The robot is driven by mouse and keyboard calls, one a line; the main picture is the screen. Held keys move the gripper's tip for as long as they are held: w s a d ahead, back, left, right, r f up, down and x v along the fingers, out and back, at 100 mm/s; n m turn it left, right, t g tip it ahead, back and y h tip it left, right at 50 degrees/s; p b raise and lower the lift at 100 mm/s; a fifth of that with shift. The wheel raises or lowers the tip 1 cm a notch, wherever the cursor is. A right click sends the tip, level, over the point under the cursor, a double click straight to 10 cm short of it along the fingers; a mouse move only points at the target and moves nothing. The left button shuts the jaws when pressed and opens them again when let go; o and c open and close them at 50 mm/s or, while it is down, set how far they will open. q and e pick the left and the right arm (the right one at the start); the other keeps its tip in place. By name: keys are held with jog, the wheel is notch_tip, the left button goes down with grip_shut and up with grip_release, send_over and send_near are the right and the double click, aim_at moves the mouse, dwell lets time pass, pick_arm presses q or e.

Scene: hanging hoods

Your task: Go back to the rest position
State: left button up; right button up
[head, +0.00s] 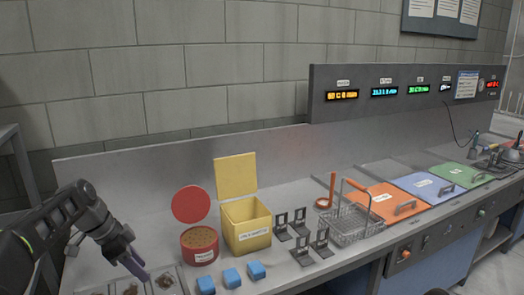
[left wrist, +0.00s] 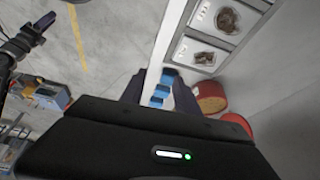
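My left gripper (head: 133,265) is at the lower left in the head view, angled down beside the red tub and above the metal pans at the counter's front left. In the left wrist view its two dark fingers (left wrist: 158,90) stand apart, with nothing held between them. Blue blocks (left wrist: 160,92) show through the gap, farther off on the counter. My right gripper (left wrist: 43,22) seems to be the dark tip at the upper left of the left wrist view; its fingers cannot be made out. A small dark piece at the head view's bottom edge may be part of my right arm.
The counter holds pans (head: 165,281) of brown food, a red tub (head: 200,247), a yellow box (head: 246,226) with raised lid, several blue blocks (head: 231,278), black metal stands (head: 303,252), a wire basket (head: 352,225) and coloured lids (head: 388,202). A display panel (head: 408,90) stands behind.

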pick_arm(q)
jog(key=s+d+f+n, duration=0.25)
jog(key=d+f, duration=0.25)
jog(key=f, duration=0.5)
jog(key=s+d+f+n+g, duration=0.15)
jog(key=s+d+f, duration=0.3)
jog(key=f, duration=0.55)
jog(key=s+d+f+n, duration=0.3)
jog(key=d+f, duration=0.2)
jog(key=f, duration=0.5)
jog(key=s+d+f+n, duration=0.2)
jog(key=s+d+f, duration=0.1)
jog(key=s, duration=0.5)
jog(key=s+d+f+n, duration=0.2)
jog(key=s+d+f, duration=0.1)
jog(key=s, duration=0.5)
jog(key=s+d+f+n, duration=0.2)
jog(key=s+d+f, duration=0.1)
jog(key=s, duration=0.5)
jog(key=shift+s+f+n, duration=0.25)
jog(key=shift+f+n, duration=0.05)
jog(key=shift+f, duration=0.05)
